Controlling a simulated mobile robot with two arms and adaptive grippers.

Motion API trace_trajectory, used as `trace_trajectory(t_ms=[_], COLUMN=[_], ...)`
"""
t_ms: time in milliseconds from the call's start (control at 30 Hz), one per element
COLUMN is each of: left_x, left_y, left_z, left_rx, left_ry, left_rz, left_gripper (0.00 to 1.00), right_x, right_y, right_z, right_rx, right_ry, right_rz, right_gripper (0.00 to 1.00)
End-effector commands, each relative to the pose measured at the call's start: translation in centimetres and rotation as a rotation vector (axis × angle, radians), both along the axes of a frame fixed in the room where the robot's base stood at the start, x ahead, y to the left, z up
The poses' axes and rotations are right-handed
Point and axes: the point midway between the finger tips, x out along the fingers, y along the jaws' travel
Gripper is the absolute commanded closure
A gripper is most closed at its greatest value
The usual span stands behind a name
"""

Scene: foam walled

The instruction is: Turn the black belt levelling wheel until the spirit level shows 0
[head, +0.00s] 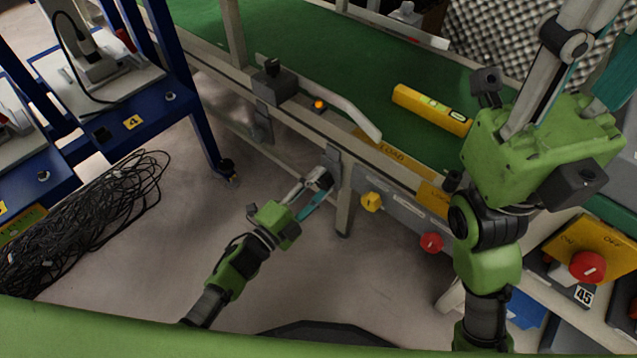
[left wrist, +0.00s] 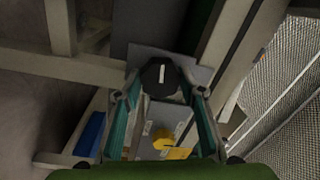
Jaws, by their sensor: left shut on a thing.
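The black belt levelling wheel (left wrist: 160,78) has a white pointer line and sits between the two fingers of my left gripper (left wrist: 158,98) in the left wrist view. In the head view my left gripper (head: 316,189) reaches the conveyor's near side, low beside a leg, and is shut on the wheel. The wheel is mostly hidden by the fingers there. The yellow spirit level (head: 432,109) lies on the green belt (head: 350,70); its small display is too small to read. My right gripper (head: 572,70) is raised at the right, its fingertips cut off by the frame edge.
A yellow knob (head: 372,202) and a red knob (head: 432,242) sit on the conveyor side, right of my left gripper. A blue-framed bench (head: 190,110) and a black cable heap (head: 85,220) are at the left. The floor around my left forearm is clear.

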Motion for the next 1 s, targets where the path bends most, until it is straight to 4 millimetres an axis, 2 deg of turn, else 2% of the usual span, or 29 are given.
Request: trace_trajectory(t_ms=[200, 233, 267, 667, 767, 1000], left_x=[0.0, 0.0, 0.0, -0.2, -1.1, -5.2], left_y=[0.1, 0.1, 0.1, 0.2, 0.8, 3.7], left_z=[-0.1, -0.1, -0.1, -0.1, -0.2, -0.6], left_rx=[0.002, 0.002, 0.002, 0.002, 0.002, 0.005], left_ry=[0.001, 0.001, 0.001, 0.0, 0.002, 0.003], left_rz=[0.002, 0.002, 0.002, 0.001, 0.001, 0.0], left_gripper=[0.85, 0.56, 0.48, 0.47, 0.47, 0.47], right_x=[0.0, 0.0, 0.0, 0.2, 0.2, 0.1], right_y=[0.0, 0.0, 0.0, 0.0, 0.0, 0.0], right_z=[0.0, 0.0, 0.0, -0.1, -0.1, -0.1], right_rx=[0.0, 0.0, 0.0, -0.001, 0.0, 0.0], right_ry=[0.0, 0.0, 0.0, 0.006, 0.005, 0.003], right_rz=[0.0, 0.0, 0.0, -0.001, -0.001, 0.0], right_gripper=[0.64, 0.64, 0.64, 0.64, 0.64, 0.64])
